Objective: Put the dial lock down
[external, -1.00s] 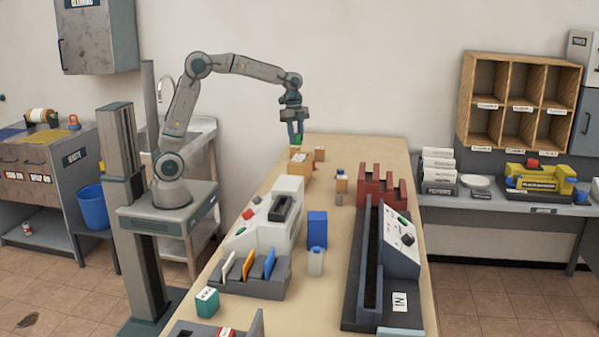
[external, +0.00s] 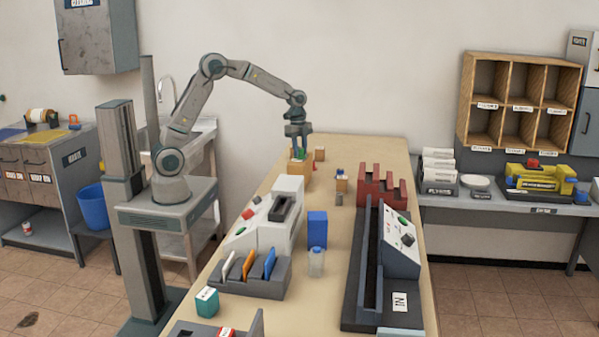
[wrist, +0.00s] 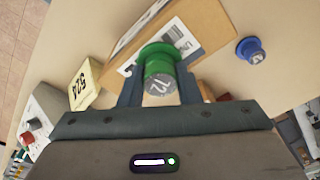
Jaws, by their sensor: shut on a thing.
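The dial lock (wrist: 160,70) appears to be the green round piece with a grey, number-marked face. It sits between my gripper's fingers in the wrist view (wrist: 160,88), and my gripper is shut on it. In the external view my gripper (external: 298,153) points down, low over the far part of the long table, at a cardboard box (external: 299,173). That box also shows in the wrist view (wrist: 205,25), right behind the dial lock. I cannot tell whether the lock touches the box or the table.
A blue round piece with a marked face (wrist: 250,49) stands to the right in the wrist view. A pale yellow block (wrist: 83,86) is at the left. A white machine (external: 270,222) and a red stepped rack (external: 382,187) stand nearer on the table. The table's far right end is clear.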

